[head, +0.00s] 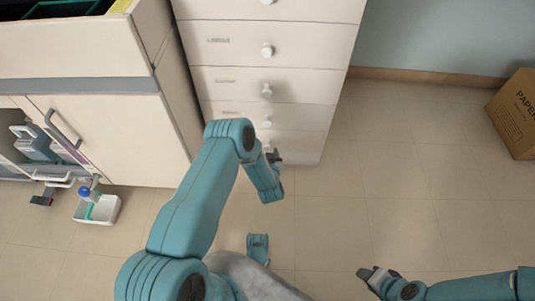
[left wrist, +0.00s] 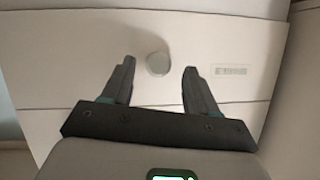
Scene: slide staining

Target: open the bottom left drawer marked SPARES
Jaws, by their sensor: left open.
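A white drawer stack (head: 315,88) stands at the top middle of the head view, its visible drawers shut, each with a round knob and small label. The lowest front (head: 303,147) is partly behind my left arm; I cannot read SPARES. My left gripper (head: 273,157) is open low before the stack. In the left wrist view, a pale drawer front (left wrist: 75,65) fills the back. Its round knob (left wrist: 158,63) shows between the open fingers (left wrist: 160,66), touching neither. A small label (left wrist: 230,71) is right of it, too blurred to read. My right gripper (head: 368,274) is low right, its jaws unclear.
A white cabinet (head: 115,125) with a grey handle stands left of the stack. A small white tray (head: 101,210) with a blue-topped item is at its front left. A cardboard box (head: 515,115) stands at the far right. The tiled floor (head: 400,160) right of the stack is clear.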

